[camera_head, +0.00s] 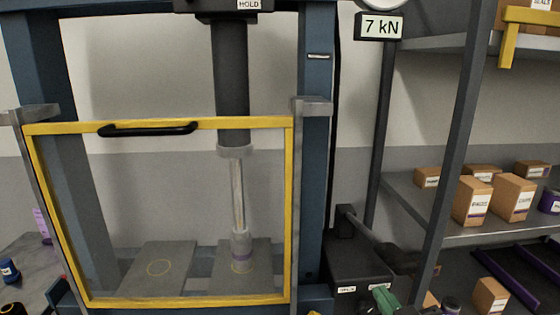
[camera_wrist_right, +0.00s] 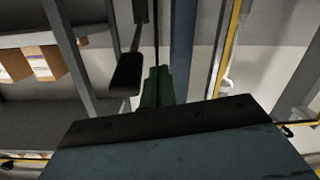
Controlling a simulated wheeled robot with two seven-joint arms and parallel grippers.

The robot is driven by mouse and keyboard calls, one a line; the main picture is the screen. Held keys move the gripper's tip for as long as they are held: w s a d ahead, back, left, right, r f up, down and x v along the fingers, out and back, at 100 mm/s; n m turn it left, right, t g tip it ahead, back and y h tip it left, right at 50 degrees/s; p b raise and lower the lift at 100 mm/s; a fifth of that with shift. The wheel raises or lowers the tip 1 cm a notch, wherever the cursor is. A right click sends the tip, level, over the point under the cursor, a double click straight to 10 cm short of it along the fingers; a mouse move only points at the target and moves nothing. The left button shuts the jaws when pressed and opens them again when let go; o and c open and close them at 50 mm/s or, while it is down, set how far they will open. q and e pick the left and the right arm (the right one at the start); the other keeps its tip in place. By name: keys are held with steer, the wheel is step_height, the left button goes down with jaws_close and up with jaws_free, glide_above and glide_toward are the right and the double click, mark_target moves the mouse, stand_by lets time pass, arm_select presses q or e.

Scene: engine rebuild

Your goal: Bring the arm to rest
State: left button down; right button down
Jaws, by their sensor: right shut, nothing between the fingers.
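My right gripper (camera_head: 384,298) shows as green fingers at the lower edge of the head view, in front of the dark pump box (camera_head: 362,268). Its fingers are together and empty; they also show in the right wrist view (camera_wrist_right: 157,86) beyond the broad dark gripper body. The black pump lever (camera_head: 372,238) slopes above and behind the fingers, and I see no contact. My left gripper is not in view.
The blue press frame (camera_head: 317,180) and its yellow-edged guard (camera_head: 290,215) stand left of the gripper. The guard is down in front of the ram (camera_head: 232,85). A shelf rack (camera_head: 455,160) with several cartons stands close on the right.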

steer(key=s+d+f+m+g+h, duration=0.1)
steer(key=s+d+f+g, duration=0.1)
steer(key=s+f+g, duration=0.7)
steer(key=s+d+f+m+g+h, duration=0.15)
steer(key=s+f+g, duration=0.25)
steer(key=s+f, duration=0.9)
step_height(320, 180, down, 25)
steer(key=s+g+b, duration=0.1)
steer(key=s, duration=0.1)
steer(key=s+d+f+n+g+b, duration=0.1)
steer(key=s+d+f, duration=0.2)
steer(key=s+f, duration=1.2)
steer(key=shift+s+d+f, duration=0.2)
steer(key=shift+s+d, duration=0.1)
steer(key=shift+d, duration=0.1)
steer(key=shift+y, duration=0.25)
steer(key=shift+s, duration=0.1)
